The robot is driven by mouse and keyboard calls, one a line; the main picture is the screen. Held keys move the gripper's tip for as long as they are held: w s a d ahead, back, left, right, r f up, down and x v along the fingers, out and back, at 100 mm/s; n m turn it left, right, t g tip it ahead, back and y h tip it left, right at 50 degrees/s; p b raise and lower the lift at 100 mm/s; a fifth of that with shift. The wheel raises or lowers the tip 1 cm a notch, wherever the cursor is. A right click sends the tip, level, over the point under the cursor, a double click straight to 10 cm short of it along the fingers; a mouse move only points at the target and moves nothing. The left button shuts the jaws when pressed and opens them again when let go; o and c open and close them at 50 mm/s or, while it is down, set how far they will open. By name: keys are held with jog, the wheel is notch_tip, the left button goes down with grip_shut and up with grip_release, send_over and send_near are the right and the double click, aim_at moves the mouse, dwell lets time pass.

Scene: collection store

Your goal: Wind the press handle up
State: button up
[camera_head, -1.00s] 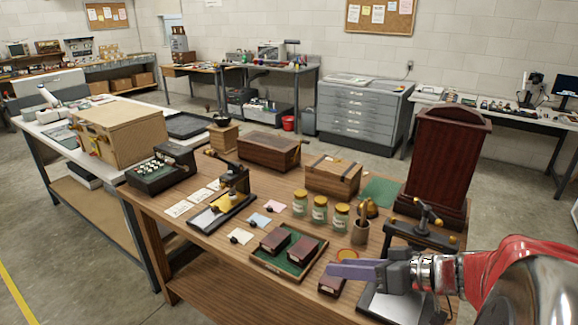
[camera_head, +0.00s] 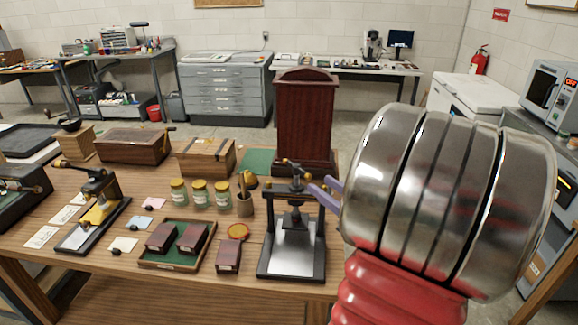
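The black press (camera_head: 265,265) stands at the right part of the wooden table, with a pale plate on its base and a dark screw in the middle of its frame. Its handle (camera_head: 295,188) is a dark bar on top with brass-coloured knobs. My gripper (camera_head: 318,190) has purple fingers and is just right of the press's top, near the handle. The two fingers look spread, with nothing seen between them. I cannot tell whether a finger touches the press. My large silver and red arm hides the table's right end.
A tall dark-red wooden case (camera_head: 303,120) stands close behind the press. A small dark-red box (camera_head: 228,256), a green-lined tray (camera_head: 150,262), a brush pot (camera_head: 244,205) and glass jars (camera_head: 200,194) crowd its left. A red fire extinguisher (camera_head: 479,62) hangs on the far wall.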

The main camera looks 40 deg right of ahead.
aim_at(291, 162)
jog(key=shift+w, duration=0.1)
jog(key=w, duration=0.4)
jog(key=w+d, duration=0.1)
jog(key=w, duration=0.8)
jog(key=shift+w+d, duration=0.3)
jog(key=shift+c, duration=0.4)
grip_shut()
jog(key=shift+a, duration=0.15)
